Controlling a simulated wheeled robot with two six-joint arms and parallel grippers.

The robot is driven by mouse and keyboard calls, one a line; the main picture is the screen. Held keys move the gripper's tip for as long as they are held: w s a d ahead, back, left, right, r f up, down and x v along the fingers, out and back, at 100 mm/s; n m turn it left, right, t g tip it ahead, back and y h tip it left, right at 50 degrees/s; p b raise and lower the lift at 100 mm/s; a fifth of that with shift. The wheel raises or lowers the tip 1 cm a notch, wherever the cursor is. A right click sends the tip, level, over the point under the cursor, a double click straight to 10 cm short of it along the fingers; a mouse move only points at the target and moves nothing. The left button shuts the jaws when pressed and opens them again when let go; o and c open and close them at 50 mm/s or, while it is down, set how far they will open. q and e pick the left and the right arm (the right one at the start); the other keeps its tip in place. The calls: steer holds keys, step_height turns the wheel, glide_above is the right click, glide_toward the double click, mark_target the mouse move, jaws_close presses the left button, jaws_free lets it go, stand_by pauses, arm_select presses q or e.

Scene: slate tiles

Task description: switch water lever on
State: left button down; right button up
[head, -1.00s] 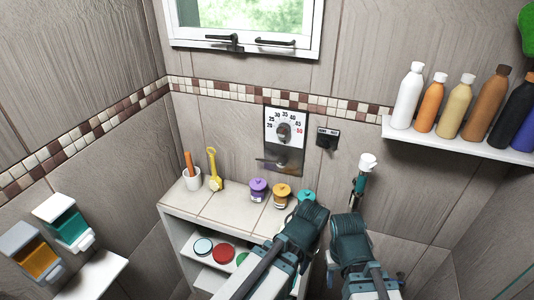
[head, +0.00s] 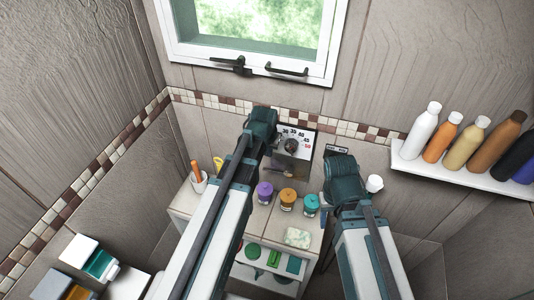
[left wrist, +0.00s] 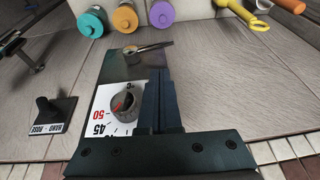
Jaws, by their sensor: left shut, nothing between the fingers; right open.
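A panel with a temperature dial (head: 291,146) is on the tiled wall, partly behind my left gripper (head: 262,122) in the head view. The left wrist view shows the dial knob (left wrist: 125,103) and a metal water lever (left wrist: 147,47) on the dark part of the same panel. My right gripper (head: 342,165) is open, to the right of the panel.
A second switch marked hand/rose (left wrist: 52,114) is beside the panel. Purple (head: 265,192), orange (head: 288,197) and teal (head: 311,204) jars stand on the ledge below. A bottle shelf (head: 450,163) is at right, a window (head: 258,30) above.

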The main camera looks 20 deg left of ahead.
arm_select(q)
steer(key=shift+w+a+r, duration=0.15)
stand_by(0.3)
steer(key=b+x, duration=1.3)
steer(key=x, duration=0.1)
steer(key=shift+a+f+h+b, duration=0.1)
steer(key=shift+f+h+b, duration=0.2)
steer(key=shift+b, duration=0.1)
steer(key=shift+a+f+h, duration=0.1)
steer(key=shift+f+h, duration=0.15)
steer(key=shift+h, duration=0.05)
